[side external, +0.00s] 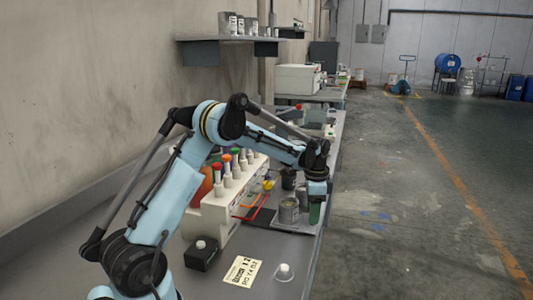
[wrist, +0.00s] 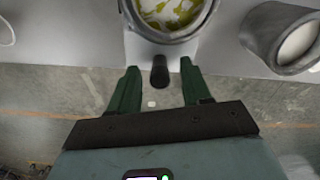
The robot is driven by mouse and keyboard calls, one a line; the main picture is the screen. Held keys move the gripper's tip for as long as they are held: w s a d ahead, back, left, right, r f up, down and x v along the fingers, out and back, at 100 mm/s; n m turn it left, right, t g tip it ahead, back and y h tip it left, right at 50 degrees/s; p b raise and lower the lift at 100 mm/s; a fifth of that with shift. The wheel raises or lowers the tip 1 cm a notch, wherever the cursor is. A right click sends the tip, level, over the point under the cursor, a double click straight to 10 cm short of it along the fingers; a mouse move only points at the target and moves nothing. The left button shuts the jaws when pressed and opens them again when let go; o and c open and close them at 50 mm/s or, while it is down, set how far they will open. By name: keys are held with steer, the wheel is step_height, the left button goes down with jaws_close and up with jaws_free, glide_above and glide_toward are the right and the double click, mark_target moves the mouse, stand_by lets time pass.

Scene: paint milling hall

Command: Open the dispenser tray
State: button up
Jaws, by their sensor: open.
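In the wrist view, my gripper (wrist: 159,67) is open, with one green finger on each side of a dark knob (wrist: 160,76). The knob sticks out from the front of a light grey tray (wrist: 134,46). I see gaps between the knob and both fingers. A metal can (wrist: 171,33) with yellow and white paint inside stands on the tray. In the side view, my gripper (side external: 315,212) points down at the bench's right edge, beside the can (side external: 288,211). There the knob is hidden by my gripper.
Another can (wrist: 285,38) with pale contents is at the upper right of the wrist view. The dispenser (side external: 222,208) with colored tops stands behind on the bench. A black box (side external: 202,254), a label card (side external: 243,270) and a white knob (side external: 284,271) are nearer.

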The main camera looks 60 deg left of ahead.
step_height(320, 180, up, 12)
steer(key=shift+f, duration=0.25)
stand_by(0.4)
